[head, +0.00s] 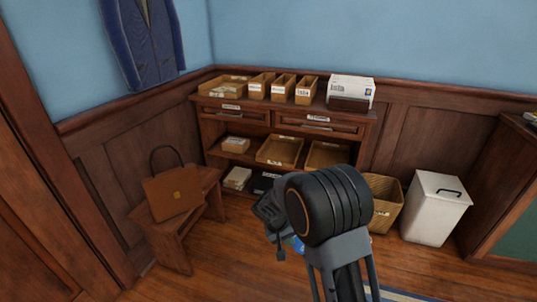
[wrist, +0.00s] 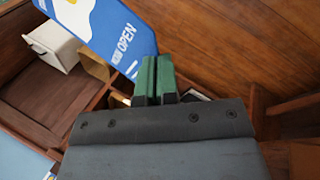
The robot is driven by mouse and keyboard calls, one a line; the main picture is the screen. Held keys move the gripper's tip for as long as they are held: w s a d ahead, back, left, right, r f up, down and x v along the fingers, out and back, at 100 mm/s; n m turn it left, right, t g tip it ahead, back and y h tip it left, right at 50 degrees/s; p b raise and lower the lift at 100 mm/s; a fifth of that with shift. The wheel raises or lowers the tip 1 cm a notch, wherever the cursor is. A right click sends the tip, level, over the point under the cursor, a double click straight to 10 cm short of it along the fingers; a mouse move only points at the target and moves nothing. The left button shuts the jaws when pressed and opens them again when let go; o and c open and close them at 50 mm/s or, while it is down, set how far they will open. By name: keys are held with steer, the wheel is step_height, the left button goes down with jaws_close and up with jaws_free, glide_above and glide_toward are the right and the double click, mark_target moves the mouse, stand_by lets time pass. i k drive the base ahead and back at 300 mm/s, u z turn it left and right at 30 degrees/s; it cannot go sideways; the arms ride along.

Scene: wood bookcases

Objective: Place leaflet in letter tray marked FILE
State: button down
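The leaflet (wrist: 112,32) is blue with a white and yellow shape and the word OPEN. In the wrist view its lower corner meets the green fingertips of my gripper (wrist: 157,72). The fingers are nearly together, and the leaflet appears pinched between them. In the head view my arm hides most of it; a small blue patch (head: 297,244) shows beside my wrist. Light-wood trays stand in the dark bookcase: a wide one on top at left (head: 236,79), and two on the middle shelf, left (head: 279,151) and right (head: 327,155). Their labels are too small to read.
Labelled upright boxes (head: 283,87) and a printer-like box (head: 350,92) stand on top of the bookcase (head: 322,127). A wicker basket (head: 385,200) and white bin (head: 435,208) stand at right. A bench (head: 205,190) with a brown bag (head: 173,191) stands at left. Some floor between is clear.

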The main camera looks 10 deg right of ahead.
mark_target(280, 154)
steer(key=i, duration=2.15)
